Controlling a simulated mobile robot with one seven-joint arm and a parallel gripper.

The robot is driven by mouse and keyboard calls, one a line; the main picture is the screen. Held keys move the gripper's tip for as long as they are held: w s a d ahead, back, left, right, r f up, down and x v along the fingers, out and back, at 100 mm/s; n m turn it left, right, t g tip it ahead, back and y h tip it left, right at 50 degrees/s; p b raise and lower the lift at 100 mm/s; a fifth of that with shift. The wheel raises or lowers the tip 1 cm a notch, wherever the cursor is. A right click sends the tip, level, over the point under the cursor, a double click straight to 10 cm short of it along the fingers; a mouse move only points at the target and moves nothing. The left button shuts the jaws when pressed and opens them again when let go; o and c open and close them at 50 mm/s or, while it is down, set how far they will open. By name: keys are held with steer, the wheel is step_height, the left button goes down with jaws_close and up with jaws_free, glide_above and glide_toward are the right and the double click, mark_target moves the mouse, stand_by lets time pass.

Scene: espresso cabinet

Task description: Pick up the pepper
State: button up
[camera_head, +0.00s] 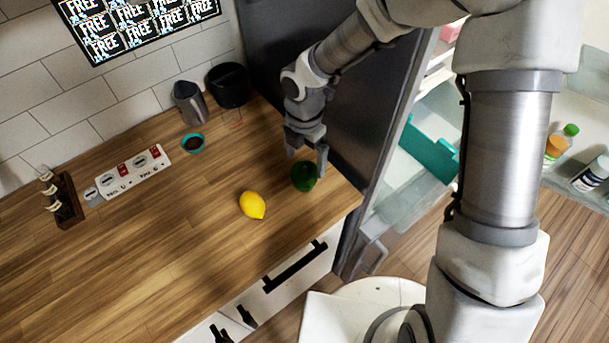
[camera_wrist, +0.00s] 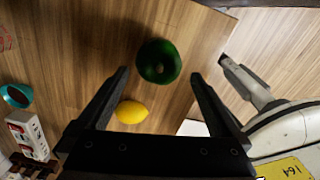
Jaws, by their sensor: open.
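The pepper is dark green and rounded (camera_head: 304,176). It sits on the wooden counter near its right end. It also shows in the wrist view (camera_wrist: 158,61), just beyond and between my fingertips. My gripper (camera_head: 307,162) is open and points down right above the pepper; in the wrist view its two dark fingers (camera_wrist: 159,76) stand apart with nothing between them. From the pictures I cannot tell whether a finger touches the pepper.
A yellow lemon (camera_head: 252,205) lies left of the pepper, close to my gripper. A teal bowl (camera_head: 193,143), a grey pitcher (camera_head: 189,102) and a power strip (camera_head: 134,172) stand farther back. The dark fridge side (camera_head: 350,120) rises behind my gripper. The counter's front left is clear.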

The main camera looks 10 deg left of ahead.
mark_target(304, 167)
step_height(304, 167, down, 5)
steer(key=shift+a+r, duration=0.1)
steer(key=c, duration=1.1)
